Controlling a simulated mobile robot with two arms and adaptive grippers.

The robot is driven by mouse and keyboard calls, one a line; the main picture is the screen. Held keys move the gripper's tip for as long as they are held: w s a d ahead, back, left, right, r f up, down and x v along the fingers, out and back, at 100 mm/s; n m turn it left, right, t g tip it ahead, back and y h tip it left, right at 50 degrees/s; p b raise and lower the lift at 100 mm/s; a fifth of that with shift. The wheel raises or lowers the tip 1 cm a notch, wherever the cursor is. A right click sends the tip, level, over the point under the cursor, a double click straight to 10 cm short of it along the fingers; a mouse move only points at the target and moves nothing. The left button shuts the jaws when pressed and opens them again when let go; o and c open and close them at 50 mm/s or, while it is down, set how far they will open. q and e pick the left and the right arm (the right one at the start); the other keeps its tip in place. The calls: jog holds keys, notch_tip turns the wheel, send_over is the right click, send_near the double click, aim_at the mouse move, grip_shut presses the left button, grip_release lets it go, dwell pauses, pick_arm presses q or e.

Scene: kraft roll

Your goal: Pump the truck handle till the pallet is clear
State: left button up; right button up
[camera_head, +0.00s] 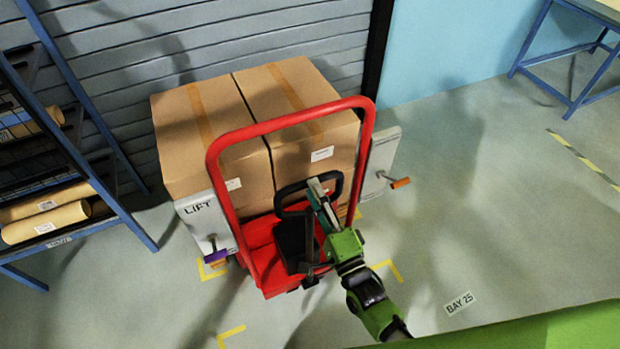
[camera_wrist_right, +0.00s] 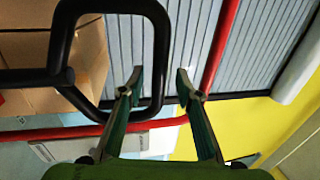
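The red truck (camera_head: 262,242) stands on the floor with its red tubular frame (camera_head: 213,165) upright. Its black loop handle (camera_head: 278,200) is in front of the cartons. The handle also shows large in the right wrist view (camera_wrist_right: 62,45). My right gripper (camera_head: 318,185) is at the right part of the loop. In the right wrist view its two fingers (camera_wrist_right: 158,76) are apart, with the loop's right bar appearing between them; I cannot tell if they touch it. The pallet is mostly hidden under the cartons and behind the truck. My left gripper is not in view.
Two large cartons (camera_head: 200,138) sit behind the frame. Grey side panels carry a purple-handled crank (camera_head: 216,256) and an orange-handled crank (camera_head: 400,183); the left reads LIFT. A rack (camera_head: 130,225) with kraft rolls stands left.

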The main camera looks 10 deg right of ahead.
jog(key=shift+x, duration=1.6)
